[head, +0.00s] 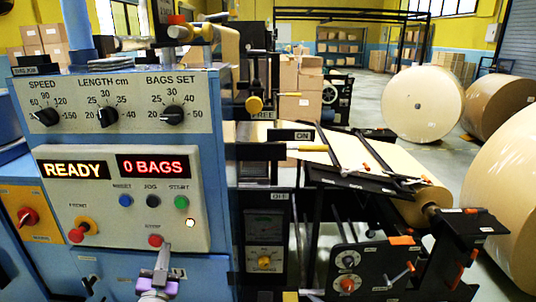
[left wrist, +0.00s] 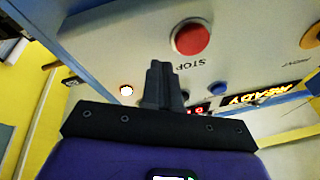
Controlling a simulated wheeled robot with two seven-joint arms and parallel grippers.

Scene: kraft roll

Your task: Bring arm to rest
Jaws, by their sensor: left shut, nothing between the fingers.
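My left gripper (head: 165,246) is in front of the blue machine's control panel (head: 120,225), just below the red STOP button (head: 155,240). Its dark fingers (left wrist: 160,70) are together with nothing between them in the left wrist view. The STOP button (left wrist: 190,38) shows beside and beyond the fingertips there, with a visible gap in the picture. The wrist view shows the panel upside down. The displays (head: 72,170) read READY and 0 BAGS (head: 154,166). A small white lamp (head: 190,222) is lit. My right gripper is in neither view.
Blue RESET (head: 125,201), JOG (head: 152,201) and green START (head: 181,202) buttons sit above STOP. A red knob on a yellow plate (head: 27,217) is at the left. The roll stand (head: 385,265) is at the right, with large kraft rolls (head: 422,104) behind.

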